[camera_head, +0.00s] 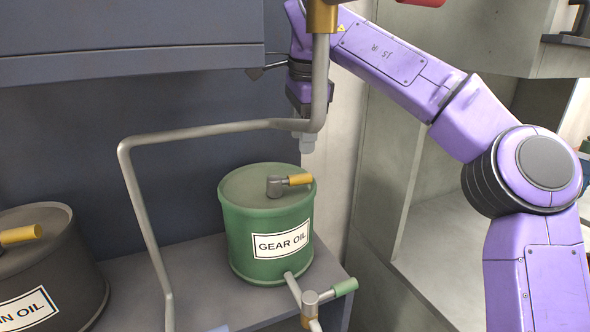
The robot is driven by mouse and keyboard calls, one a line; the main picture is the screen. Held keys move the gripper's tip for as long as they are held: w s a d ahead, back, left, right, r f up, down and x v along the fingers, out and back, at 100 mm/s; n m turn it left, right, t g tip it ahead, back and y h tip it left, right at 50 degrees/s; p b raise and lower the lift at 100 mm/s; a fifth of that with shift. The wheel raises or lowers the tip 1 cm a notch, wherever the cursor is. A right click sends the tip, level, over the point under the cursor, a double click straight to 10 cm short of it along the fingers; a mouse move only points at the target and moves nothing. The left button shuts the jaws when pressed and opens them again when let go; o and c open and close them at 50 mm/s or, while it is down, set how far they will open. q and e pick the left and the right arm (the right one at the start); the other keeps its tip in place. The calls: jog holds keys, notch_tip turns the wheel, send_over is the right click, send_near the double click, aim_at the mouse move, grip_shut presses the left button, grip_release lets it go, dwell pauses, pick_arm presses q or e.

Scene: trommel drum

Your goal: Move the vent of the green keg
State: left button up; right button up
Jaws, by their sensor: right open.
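The green keg (240,240) stands on a grey shelf and bears a "GEAR OIL" label. Its vent (297,180) is on the lid, a grey fitting with a yellow handle pointing right. My right gripper (304,143) is above and behind the keg's lid, pointing down, open and apart from the vent. A grey pipe partly hides it. My left gripper is not in view.
The bent grey pipe (215,129) runs in front of and above the keg. A tap with a green handle (344,287) is at the keg's lower front. A dark keg (50,260) with a yellow handle stands at left.

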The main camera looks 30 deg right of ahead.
aim_at(298, 175)
jog(key=f, duration=0.3)
jog(key=w+f+b, duration=0.1)
jog(key=f, duration=0.5)
jog(key=shift+w+d+f, duration=0.1)
jog(key=shift+w+f, duration=0.05)
jog(key=shift+w, duration=0.2)
jog(key=shift+s, duration=0.1)
grip_shut()
